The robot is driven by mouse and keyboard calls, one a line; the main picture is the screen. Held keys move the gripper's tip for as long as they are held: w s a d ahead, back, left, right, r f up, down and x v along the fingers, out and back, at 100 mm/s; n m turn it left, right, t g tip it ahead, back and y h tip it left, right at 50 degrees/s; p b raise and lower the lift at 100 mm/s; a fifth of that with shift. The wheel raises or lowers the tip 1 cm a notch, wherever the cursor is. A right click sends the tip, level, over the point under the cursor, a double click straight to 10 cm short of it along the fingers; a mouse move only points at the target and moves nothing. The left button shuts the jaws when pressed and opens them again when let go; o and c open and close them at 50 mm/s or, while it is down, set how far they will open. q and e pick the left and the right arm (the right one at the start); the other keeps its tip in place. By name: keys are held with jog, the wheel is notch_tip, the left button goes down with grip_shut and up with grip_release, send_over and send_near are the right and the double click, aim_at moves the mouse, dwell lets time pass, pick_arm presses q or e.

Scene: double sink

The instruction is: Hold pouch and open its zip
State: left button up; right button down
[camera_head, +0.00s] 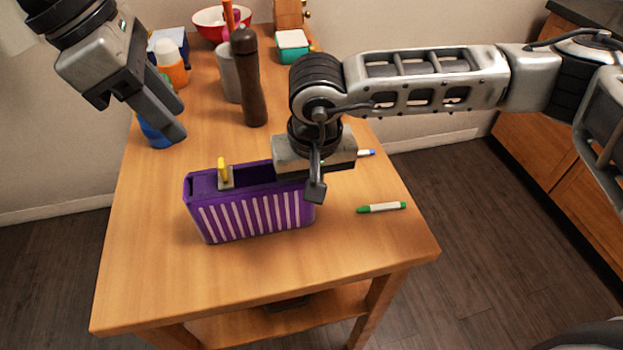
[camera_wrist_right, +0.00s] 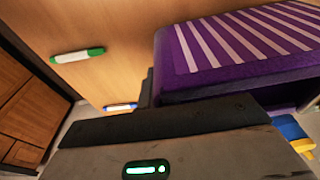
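The purple pouch (camera_head: 250,215) with pale stripes stands upright near the front of the table; its striped side also shows in the wrist view (camera_wrist_right: 235,45). A grey zip slider with a yellow pull (camera_head: 223,170) sits near the left end of its top. My right gripper (camera_head: 315,185) is at the pouch's right end, with one finger over the striped face. It looks shut on the pouch; its other finger is hidden in the head view. My left gripper (camera_head: 174,138) is up and left of the pouch, apart from it. Its fingers look together and empty.
A green marker (camera_head: 381,207) lies right of the pouch, and a blue-ended marker (camera_head: 366,153) lies behind it. A brown bottle (camera_head: 249,80), a grey cup (camera_head: 230,75), an orange-and-white bottle (camera_head: 172,65) and a red bowl (camera_head: 208,25) stand farther back. The table front is clear.

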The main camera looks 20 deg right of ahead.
dwell(0.4)
pick_arm(q)
grip_shut()
jog(key=w+a+f+m+h, duration=0.1)
jog(key=a+h, duration=0.4)
jog(key=a, duration=0.5)
jog(key=shift+w+a+f+g, duration=0.15)
jog(key=shift+a+f+g, duration=0.2)
jog(key=shift+f, duration=0.3)
jog(key=shift+d, duration=0.15)
